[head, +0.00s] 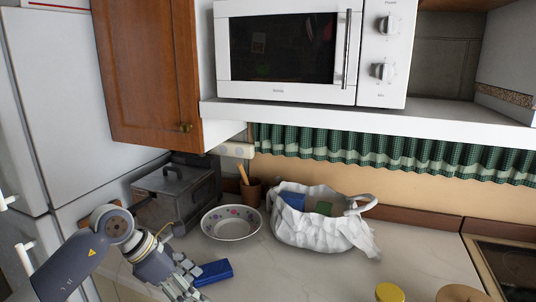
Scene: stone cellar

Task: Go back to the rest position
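My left gripper (190,283) is low in the head view, at the end of the arm coming in from the lower left, over the front of the counter. Its fingers are small and partly overlap, so I cannot tell whether they are open or shut. A blue block (214,272) is just right of the fingers, and I cannot tell whether they touch it. My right gripper is not in view.
On the counter (290,275) are a grey metal box (175,195), a patterned bowl (231,223), a brown pot with wooden utensils (251,192) and a white bag (310,228) with items inside. Yellow-topped jars (389,292) and a hob (510,265) are at right. A microwave (290,48) sits above.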

